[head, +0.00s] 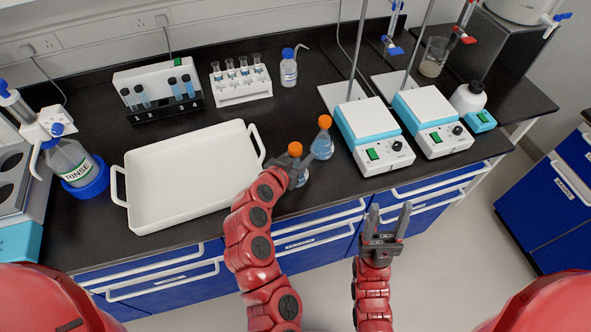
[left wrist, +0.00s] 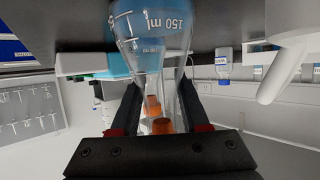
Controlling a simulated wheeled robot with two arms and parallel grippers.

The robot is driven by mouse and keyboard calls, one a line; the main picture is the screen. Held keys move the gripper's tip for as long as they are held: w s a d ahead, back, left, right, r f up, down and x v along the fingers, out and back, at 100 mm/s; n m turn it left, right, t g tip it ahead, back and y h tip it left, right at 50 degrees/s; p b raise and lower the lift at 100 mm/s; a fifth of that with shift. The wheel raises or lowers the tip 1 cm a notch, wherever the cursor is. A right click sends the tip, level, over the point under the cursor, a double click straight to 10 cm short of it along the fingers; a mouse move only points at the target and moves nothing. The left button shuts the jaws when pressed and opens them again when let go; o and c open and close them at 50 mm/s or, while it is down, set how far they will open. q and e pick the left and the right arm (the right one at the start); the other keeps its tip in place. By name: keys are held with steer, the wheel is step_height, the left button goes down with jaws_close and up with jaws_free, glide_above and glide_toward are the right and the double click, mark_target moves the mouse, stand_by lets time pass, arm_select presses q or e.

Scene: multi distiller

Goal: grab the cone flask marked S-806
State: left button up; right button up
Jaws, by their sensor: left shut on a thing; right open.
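Two cone flasks with orange caps and blue liquid stand close together near the front of the bench. My left gripper (head: 298,168) is shut on the neck of the nearer cone flask (head: 295,149), and my fingers hide part of it. In the left wrist view this flask (left wrist: 152,45) sits between my fingers (left wrist: 158,98), with a 150 ml mark. The other cone flask (head: 322,148) stands just behind and to the right. No S-806 mark is readable on either flask. My right gripper (head: 389,218) is open and empty in front of the bench edge.
A white tray (head: 133,205) lies left of the flasks. Two hotplate stirrers (head: 383,155) (head: 440,137) stand to the right. A tube rack (head: 243,92), a numbered rack (head: 160,112) and a small bottle (head: 288,70) are at the back. A RINSE bottle (head: 75,165) stands far left.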

arm_select(q)
jaws_close()
